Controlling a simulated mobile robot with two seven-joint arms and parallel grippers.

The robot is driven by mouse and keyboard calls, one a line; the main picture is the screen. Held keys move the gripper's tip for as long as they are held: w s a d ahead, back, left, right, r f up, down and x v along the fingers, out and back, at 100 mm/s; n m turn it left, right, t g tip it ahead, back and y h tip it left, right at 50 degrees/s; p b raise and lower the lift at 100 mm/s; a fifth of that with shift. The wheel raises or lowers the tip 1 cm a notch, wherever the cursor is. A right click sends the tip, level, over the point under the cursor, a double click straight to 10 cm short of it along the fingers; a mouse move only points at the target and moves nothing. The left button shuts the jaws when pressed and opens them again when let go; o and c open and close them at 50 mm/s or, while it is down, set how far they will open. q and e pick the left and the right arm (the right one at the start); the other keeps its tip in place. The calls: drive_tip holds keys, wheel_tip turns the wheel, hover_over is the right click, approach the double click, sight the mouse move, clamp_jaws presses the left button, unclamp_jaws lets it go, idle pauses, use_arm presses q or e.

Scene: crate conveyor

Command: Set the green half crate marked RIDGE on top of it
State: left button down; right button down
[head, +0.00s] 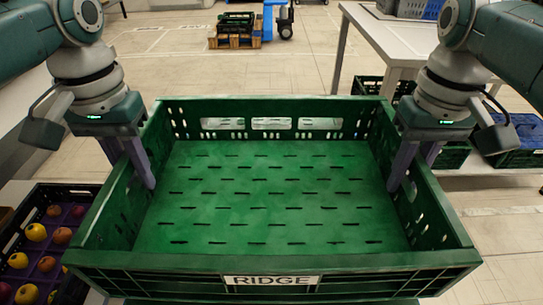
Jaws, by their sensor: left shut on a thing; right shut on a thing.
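The green half crate marked RIDGE (272,281) fills the middle of the head view, its label facing me. It is empty, with a slotted floor, and looks about level. My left gripper (145,165) is shut on its left wall, one finger showing inside the crate. My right gripper (402,168) is shut on its right wall in the same way. What lies directly under the crate is mostly hidden; a strip of green shows below its front edge, and I cannot tell whether the crate touches it.
A dark crate (60,186) of apples and yellow fruit stands at lower left. A white table (390,38) stands at back right, with green crates (452,157) near it and a blue-topped one (522,135) at right. A pallet (235,41) stands far back. Open floor lies behind the crate.

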sight(146, 193)
use_arm(q)
drive_tip(key=shift+f, duration=0.15)
use_arm(e)
drive_tip(key=shift+f, duration=0.2)
